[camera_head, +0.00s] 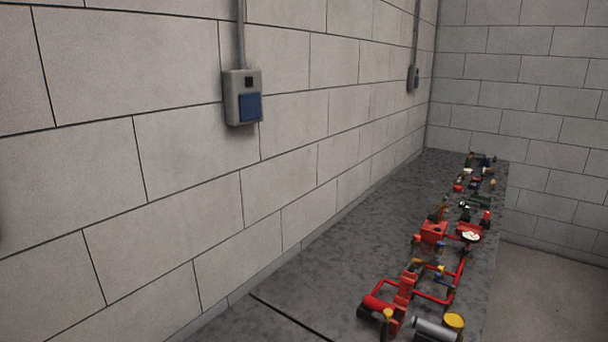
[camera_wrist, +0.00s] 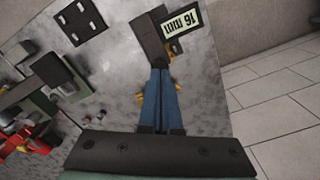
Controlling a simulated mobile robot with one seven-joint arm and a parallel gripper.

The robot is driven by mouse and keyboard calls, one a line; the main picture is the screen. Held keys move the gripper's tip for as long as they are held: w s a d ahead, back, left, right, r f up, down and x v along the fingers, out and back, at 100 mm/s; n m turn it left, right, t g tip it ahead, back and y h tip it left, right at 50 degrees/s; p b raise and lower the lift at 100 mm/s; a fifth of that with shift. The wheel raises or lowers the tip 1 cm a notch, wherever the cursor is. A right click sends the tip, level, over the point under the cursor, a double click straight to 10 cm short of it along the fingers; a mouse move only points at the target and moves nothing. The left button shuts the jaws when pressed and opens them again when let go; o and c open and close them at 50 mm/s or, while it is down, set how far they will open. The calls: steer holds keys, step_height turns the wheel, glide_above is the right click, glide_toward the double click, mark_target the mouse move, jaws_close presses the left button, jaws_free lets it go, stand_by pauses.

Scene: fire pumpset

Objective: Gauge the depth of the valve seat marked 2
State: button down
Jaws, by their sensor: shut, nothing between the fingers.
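In the wrist view, my gripper (camera_wrist: 160,72) reaches away from the dark bar at the bottom, its two blue fingers shut side by side with nothing between them. No valve seat marked 2 can be made out in either view. My gripper is not in the head view.
A grey bench (camera_head: 345,265) runs along the block wall, with red pipework (camera_head: 432,290) and several small parts along its right side. In the wrist view, a dark block with pale squares (camera_wrist: 80,20) lies upper left, with green and red parts below. Tiled floor lies right.

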steer(key=shift+f, duration=0.15)
steer(key=shift+f+b, duration=0.5)
steer(key=shift+f, duration=0.3)
steer(key=shift+s, duration=0.1)
steer(key=shift+s+f, duration=0.15)
steer(key=shift+f, duration=0.15)
stand_by(0.5)
steer(key=shift+w+r+p, duration=0.2)
steer(key=shift+r+p, duration=0.95)
step_height(320, 180, up, 5)
steer(key=p, duration=0.5)
steer(key=shift+r, duration=0.15)
